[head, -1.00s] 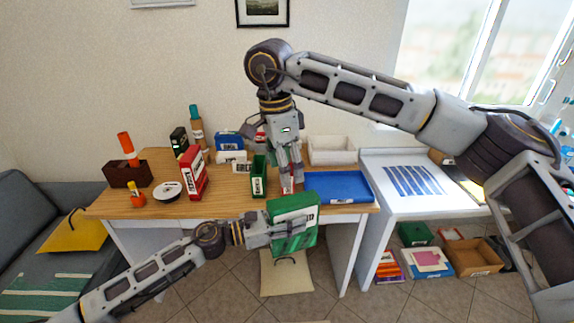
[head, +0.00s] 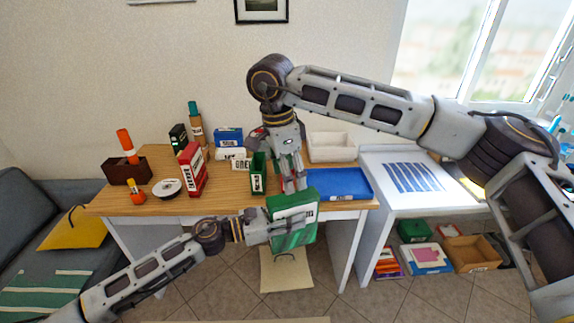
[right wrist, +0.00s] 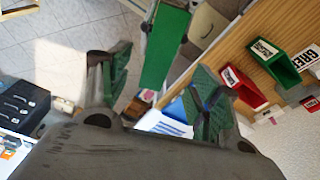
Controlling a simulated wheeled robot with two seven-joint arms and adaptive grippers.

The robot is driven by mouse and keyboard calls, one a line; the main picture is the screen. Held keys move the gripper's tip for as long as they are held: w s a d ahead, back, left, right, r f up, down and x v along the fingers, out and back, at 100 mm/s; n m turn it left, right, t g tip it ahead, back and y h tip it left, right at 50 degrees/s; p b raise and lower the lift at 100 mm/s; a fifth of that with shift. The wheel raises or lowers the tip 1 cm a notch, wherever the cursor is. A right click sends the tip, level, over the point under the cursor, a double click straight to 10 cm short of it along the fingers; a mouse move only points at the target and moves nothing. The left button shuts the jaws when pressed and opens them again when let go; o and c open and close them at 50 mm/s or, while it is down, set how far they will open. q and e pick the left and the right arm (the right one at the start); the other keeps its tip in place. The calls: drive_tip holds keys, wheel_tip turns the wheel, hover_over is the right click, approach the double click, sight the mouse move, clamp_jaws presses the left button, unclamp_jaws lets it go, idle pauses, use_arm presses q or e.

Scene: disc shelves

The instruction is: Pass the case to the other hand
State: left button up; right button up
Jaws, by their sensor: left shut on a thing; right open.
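The green case (head: 291,221) with a white label is held upright in front of the table's front edge. My left gripper (head: 268,226) is shut on its left side. My right gripper (head: 292,180) points down just above and behind the case's top edge, with its fingers apart. In the right wrist view the green case (right wrist: 165,48) shows beyond and between the open fingers of my right gripper (right wrist: 160,95). I cannot tell from the head view whether the right fingers touch the case; in the wrist view they look apart from it.
The wooden table (head: 225,198) bears a blue tray (head: 338,184), a white bin (head: 331,147), a green holder (head: 258,174), a red case (head: 192,168) and a disc spindle (head: 169,188). A white desk (head: 372,215) stands at the right. A cardboard box (head: 472,253) lies on the floor.

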sight(293, 196)
drive_tip(key=shift+w+d+f, duration=0.1)
drive_tip(key=shift+d+f, duration=0.1)
drive_tip(key=shift+f, duration=1.2)
drive_tip(key=shift+w+d+f, duration=0.1)
drive_tip(key=shift+d+f, duration=0.15)
drive_tip(key=shift+f, duration=1.2)
drive_tip(key=shift+d+f, duration=0.2)
drive_tip(key=shift+f, duration=1.2)
drive_tip(key=c, duration=1.2)
use_arm(q)
drive_tip(key=o, duration=1.3)
use_arm(e)
drive_tip(key=shift+c, duration=0.7)
use_arm(q)
drive_tip(key=shift+a, duration=0.1)
drive_tip(key=v, duration=1.1)
drive_tip(key=shift+a, duration=0.4)
